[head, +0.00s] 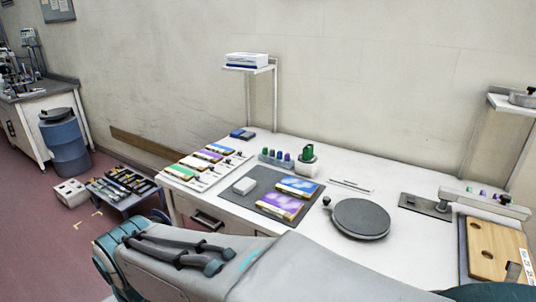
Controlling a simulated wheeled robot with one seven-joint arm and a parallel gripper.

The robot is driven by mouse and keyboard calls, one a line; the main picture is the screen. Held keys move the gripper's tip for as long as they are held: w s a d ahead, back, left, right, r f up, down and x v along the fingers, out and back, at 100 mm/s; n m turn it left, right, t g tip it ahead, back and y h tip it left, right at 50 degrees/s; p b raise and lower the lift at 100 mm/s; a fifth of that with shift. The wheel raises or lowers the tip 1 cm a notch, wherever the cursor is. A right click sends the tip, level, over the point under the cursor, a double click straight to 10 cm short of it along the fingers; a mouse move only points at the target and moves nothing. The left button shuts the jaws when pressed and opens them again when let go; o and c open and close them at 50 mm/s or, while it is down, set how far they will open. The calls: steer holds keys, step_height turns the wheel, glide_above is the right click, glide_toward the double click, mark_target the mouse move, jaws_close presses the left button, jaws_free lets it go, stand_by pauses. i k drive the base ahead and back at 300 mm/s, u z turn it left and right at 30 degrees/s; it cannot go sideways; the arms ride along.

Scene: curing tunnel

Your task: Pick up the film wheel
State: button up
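I cannot tell for sure which thing is the film wheel. On the white bench (300,232), a dark grey round plate (361,218) lies flat, with a small knob (326,201) at its left edge. A small round metal piece (523,97) sits on the right shelf, partly cut off by the picture edge. A small green-topped device (307,153) stands at the back of the bench. My own grey arm crosses the bottom of the view and hides the bench's front edge. I cannot make out my gripper's fingers.
A dark mat (258,181) holds a white block (244,186) and two coloured panels. More panels lie to its left. A wooden board (487,240) is at the right. A shelf post rises at the back. A blue drum (66,147) and tool rack (122,185) stand on the floor.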

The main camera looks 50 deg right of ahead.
mark_target(307, 156)
steer(key=z, duration=1.7)
steer(key=i, duration=1)
